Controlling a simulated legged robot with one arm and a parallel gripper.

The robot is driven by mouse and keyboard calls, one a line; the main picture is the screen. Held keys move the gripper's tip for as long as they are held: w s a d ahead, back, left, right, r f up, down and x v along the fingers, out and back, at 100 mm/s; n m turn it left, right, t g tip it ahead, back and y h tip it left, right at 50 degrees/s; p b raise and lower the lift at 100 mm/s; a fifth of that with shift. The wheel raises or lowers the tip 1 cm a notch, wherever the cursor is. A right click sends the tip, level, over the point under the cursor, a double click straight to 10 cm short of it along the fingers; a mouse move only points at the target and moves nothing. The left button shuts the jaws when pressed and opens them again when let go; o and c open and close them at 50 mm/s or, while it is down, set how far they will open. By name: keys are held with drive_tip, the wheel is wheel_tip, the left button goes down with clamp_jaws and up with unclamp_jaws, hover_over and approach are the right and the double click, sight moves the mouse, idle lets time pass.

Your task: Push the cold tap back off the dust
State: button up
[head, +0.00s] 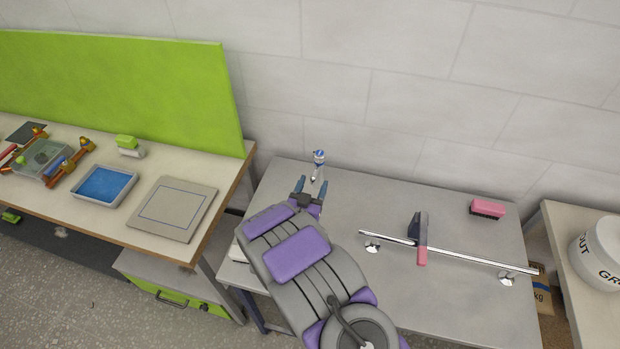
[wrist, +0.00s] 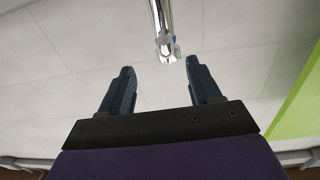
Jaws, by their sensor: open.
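A small chrome tap with a blue band (head: 318,160) stands at the back edge of the grey table (head: 440,212), close to the wall. I take it for the cold tap. My gripper (head: 312,184) is open and empty, just in front of the tap. In the wrist view, the chrome tap (wrist: 162,28) comes down from the top edge, roughly in line with the gap between my fingers (wrist: 160,68). Its end lies near the fingertips; I cannot tell whether they touch. I cannot make out any dust; my arm hides part of the table.
A chrome bar (head: 460,255) with a grey and pink piece (head: 419,238) lies across the table on the right. A pink brush (head: 487,208) is behind it. The left bench (head: 160,165) has a green panel (head: 120,85) and a blue tray (head: 103,185). A white tub (head: 600,250) stands far right.

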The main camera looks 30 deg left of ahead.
sight(318, 166)
drive_tip(key=w+a, duration=0.1)
drive_tip(key=w, duration=0.1)
drive_tip(key=w+a+f+b, duration=0.1)
drive_tip(key=w, duration=0.1)
drive_tip(key=w+a, duration=0.1)
drive_tip(key=w, duration=0.1)
drive_tip(key=shift+w+f+b, duration=0.3)
drive_tip(key=shift+w+d+r, duration=0.2)
drive_tip(key=shift+w, duration=0.15)
drive_tip(key=shift+a+f, duration=0.1)
drive_tip(key=shift+a, duration=0.25)
drive_tip(key=shift+c, duration=1.4)
drive_tip(key=shift+d, duration=0.25)
drive_tip(key=c, duration=0.7)
drive_tip(key=shift+a, duration=0.1)
clamp_jaws()
